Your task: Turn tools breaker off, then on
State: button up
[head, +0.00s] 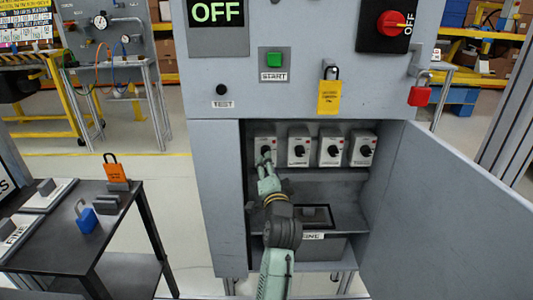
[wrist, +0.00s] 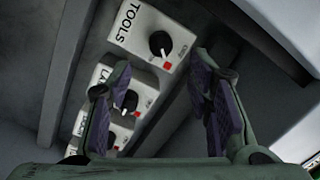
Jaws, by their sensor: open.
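The tools breaker (wrist: 143,28) is a light box labelled TOOLS at the end of a row in the wrist view. Its black knob (wrist: 160,44) has a pale pointer mark and a red patch beside it; I cannot tell its setting surely. My gripper (wrist: 160,100) is open and empty, its fingers spread to either side of the knob's line and short of it. In the head view my gripper (head: 267,164) reaches into the open cabinet, in front of the leftmost breaker (head: 264,136), which appears to be this one; the fingers partly cover its knob.
Several more breakers (head: 331,147) stand to the right on the same shelf. The cabinet door (head: 455,220) is swung open to the right. A lower bin (head: 325,248) sits under the shelf. A black table (head: 60,235) with locks stands at left.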

aim_at(266, 151)
jog(key=w+p, duration=0.1)
jog(key=w, duration=0.6)
jog(key=shift+a, duration=0.35)
jog(key=shift+c, duration=0.4)
grip_shut()
